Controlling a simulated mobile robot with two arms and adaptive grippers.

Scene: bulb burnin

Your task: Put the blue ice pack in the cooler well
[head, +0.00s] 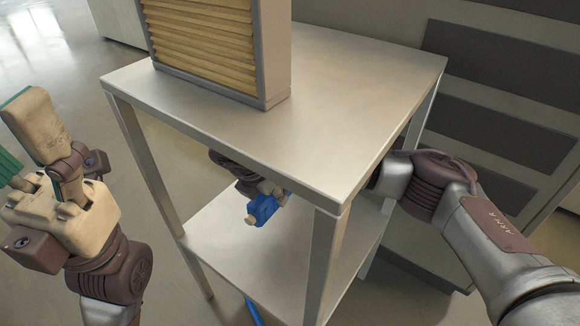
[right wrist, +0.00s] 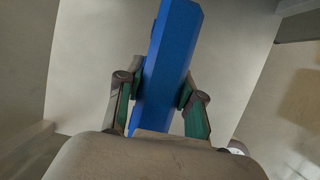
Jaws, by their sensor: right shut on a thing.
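The blue ice pack (head: 262,208) shows partly under the tabletop in the head view. In the right wrist view it is a long blue bar (right wrist: 168,62) standing between the fingers. My right gripper (right wrist: 160,92) is shut on it, a green-padded finger on each side. In the head view my right arm reaches in from the right beneath the tabletop, and the gripper (head: 245,188) is partly hidden by the table. My left gripper (head: 22,135) is at the left, clear of the table, with fingers apart and empty, partly cut off. I cannot make out a cooler well.
The metal table (head: 350,85) has a top, legs and a lower shelf (head: 225,240) close around my right gripper. A framed pleated filter (head: 205,45) stands on the top. A blue strip (head: 253,311) shows below the shelf. A dark-panelled cabinet (head: 485,85) stands at right.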

